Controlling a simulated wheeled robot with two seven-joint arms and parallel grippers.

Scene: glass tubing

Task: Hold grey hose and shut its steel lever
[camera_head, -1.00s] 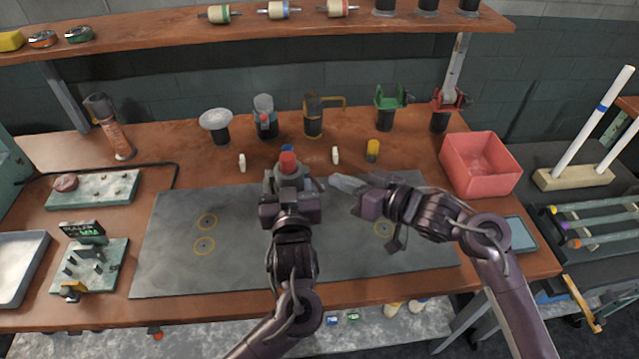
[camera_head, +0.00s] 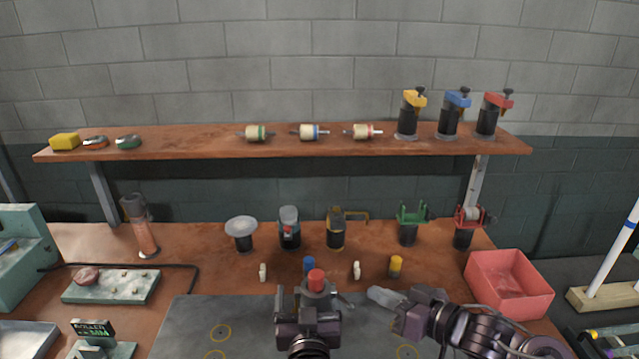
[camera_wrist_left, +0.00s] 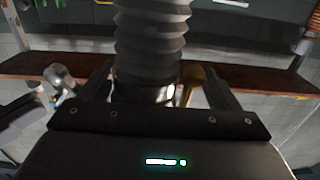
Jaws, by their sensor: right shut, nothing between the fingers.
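A ribbed grey hose (camera_wrist_left: 152,40) stands upright before my left wrist camera, with a shiny metal collar (camera_wrist_left: 145,92) at its lower end. The collar lies between the dark fingers of my left gripper (camera_head: 310,300); a gap seems to show at its right, and I cannot tell if the fingers press on it. In the head view a red cap (camera_head: 316,279) shows just beyond this gripper. A thin dark lever-like piece (camera_head: 345,301) sticks out to its right, partly hidden. My right gripper (camera_head: 380,296) is shut and empty, a little right of that piece.
A grey mat (camera_head: 250,315) covers the bench front. Small blue (camera_head: 309,265), white (camera_head: 357,270) and yellow (camera_head: 396,266) pieces stand behind the grippers. Several holders line the back, including a yellow-handled one (camera_head: 336,232). A red bin (camera_head: 508,282) stands at right, below a shelf (camera_head: 200,140).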

